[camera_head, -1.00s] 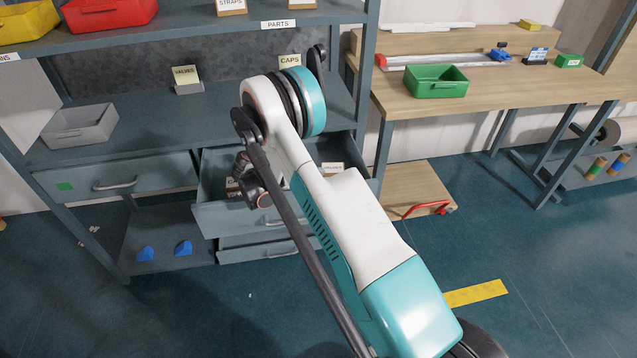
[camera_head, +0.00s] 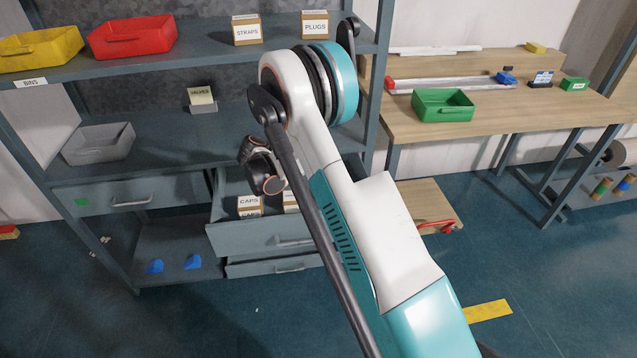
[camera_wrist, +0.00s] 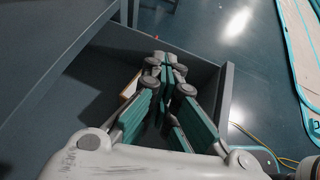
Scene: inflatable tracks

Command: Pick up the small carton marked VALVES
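A pale card marked VALVES (camera_head: 201,95) stands on a small grey base on the middle shelf. In the open drawer (camera_head: 262,238) below, cartons marked CAPS (camera_head: 249,203) show. Beside them is another carton (camera_head: 291,201), mostly hidden by my arm, its label unreadable. No carton in the drawer can be read as VALVES now. In the wrist view, my gripper (camera_wrist: 167,74) points down into the drawer. Its teal finger pads are together at the tips, with nothing visible between them. A brown carton edge (camera_wrist: 130,86) shows beside and partly behind the left finger.
The top shelf holds a yellow bin (camera_head: 40,50), a red bin (camera_head: 132,38), and cartons marked STRAPS (camera_head: 247,31) and PLUGS (camera_head: 315,25). A grey bin (camera_head: 98,144) sits on the middle shelf. The drawer wall (camera_wrist: 226,95) stands close right of my fingers.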

